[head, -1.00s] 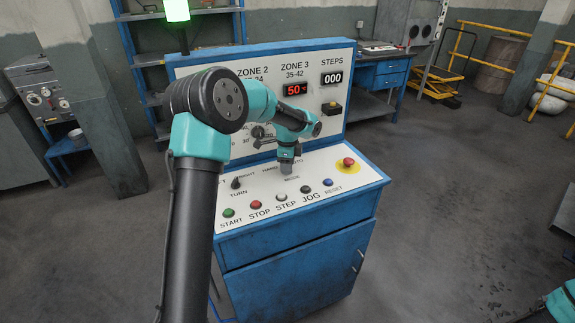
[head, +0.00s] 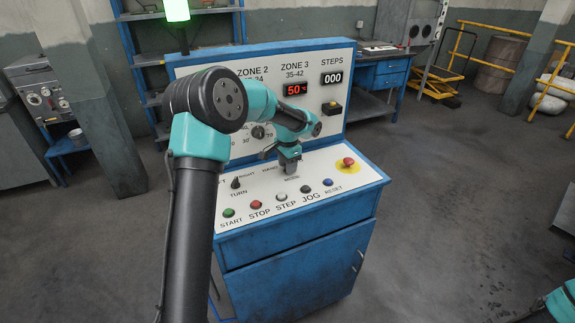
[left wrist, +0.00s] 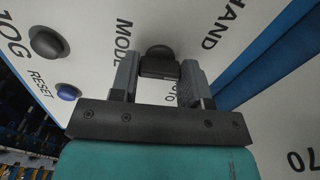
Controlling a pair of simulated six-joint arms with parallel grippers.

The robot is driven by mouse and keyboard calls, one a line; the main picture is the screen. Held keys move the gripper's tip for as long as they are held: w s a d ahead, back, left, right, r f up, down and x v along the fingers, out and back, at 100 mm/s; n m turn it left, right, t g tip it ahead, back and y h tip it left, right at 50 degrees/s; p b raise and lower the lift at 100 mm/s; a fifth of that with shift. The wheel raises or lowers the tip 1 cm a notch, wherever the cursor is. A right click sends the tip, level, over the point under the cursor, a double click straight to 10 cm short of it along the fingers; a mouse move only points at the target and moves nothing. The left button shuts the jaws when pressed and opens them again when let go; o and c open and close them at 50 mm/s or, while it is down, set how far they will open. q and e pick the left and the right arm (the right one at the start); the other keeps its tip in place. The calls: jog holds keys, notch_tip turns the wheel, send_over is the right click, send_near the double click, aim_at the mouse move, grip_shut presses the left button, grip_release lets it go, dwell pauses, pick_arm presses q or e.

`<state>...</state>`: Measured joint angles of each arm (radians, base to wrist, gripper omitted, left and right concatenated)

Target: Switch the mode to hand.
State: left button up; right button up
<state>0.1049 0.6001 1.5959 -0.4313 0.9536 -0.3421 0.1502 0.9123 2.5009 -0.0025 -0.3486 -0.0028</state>
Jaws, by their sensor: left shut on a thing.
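The mode knob (left wrist: 158,64) is a small black selector on the white sloping top of the blue console. In the left wrist view it sits between the MODE and HAND labels, and part of another label shows between the jaws. My left gripper (left wrist: 158,76) is shut on the knob, with a grey jaw on each side. In the head view the left gripper (head: 290,165) reaches down onto the panel and hides the knob. I cannot tell which label the knob points to. My right gripper is out of view.
A row of buttons, with the green START (head: 229,213) and blue RESET (head: 328,182), lies along the front of the panel. The TURN knob (head: 236,183) is left of the gripper. A red mushroom button (head: 348,161) on yellow is to its right. The display panel rises behind.

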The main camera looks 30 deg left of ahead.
pick_arm(q)
jog(key=n, duration=0.5)
jog(key=shift+n, duration=0.3)
dwell(0.4)
jog(key=o, duration=0.9)
notch_tip(320, 180, up, 18)
jog(key=shift+f, duration=0.25)
